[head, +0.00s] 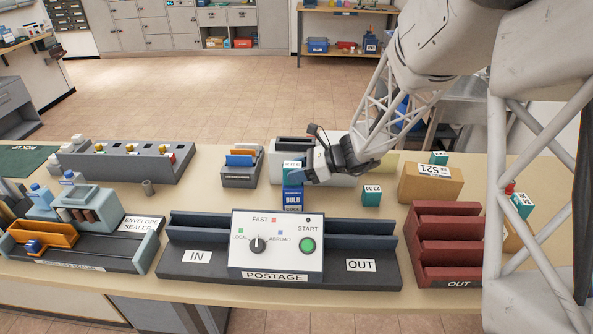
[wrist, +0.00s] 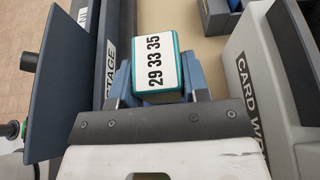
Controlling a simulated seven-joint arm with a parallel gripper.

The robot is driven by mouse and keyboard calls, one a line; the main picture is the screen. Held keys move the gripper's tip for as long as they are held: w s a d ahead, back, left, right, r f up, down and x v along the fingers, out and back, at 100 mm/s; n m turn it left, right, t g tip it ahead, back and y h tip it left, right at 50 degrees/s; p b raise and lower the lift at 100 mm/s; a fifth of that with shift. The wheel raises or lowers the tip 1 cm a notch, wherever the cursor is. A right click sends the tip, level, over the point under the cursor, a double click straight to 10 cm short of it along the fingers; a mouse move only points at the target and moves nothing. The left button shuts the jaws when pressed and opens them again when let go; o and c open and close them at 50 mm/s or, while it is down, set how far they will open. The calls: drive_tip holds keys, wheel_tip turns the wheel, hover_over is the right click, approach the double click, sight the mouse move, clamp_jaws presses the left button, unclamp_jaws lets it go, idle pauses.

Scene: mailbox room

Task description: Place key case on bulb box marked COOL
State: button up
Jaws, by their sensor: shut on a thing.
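A small teal case with a white label (head: 291,168) is between the jaws of my gripper (head: 304,172); I take it as the key case. In the wrist view the teal case (wrist: 157,62) shows the numbers 29 33 35 on its white face. A blue box marked BULB (head: 293,198) stands behind the postage machine, directly below the case. I cannot tell if the case touches it, and I cannot read COOL on it. Blue surfaces (wrist: 120,82) show on both sides of the case in the wrist view. My gripper is shut on the case.
The postage machine (head: 275,245) stands in front. A grey-white machine (head: 345,178), marked CARD in the wrist view (wrist: 262,85), is close behind my gripper. Another teal case (head: 371,196), a tan box marked 521 (head: 430,183) and a red OUT rack (head: 447,240) are to the right.

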drive_tip(key=shift+f, duration=0.1)
drive_tip(key=o, duration=1)
drive_tip(key=shift+c, duration=0.2)
drive_tip(key=v, duration=1.2)
drive_tip(key=shift+r, duration=0.2)
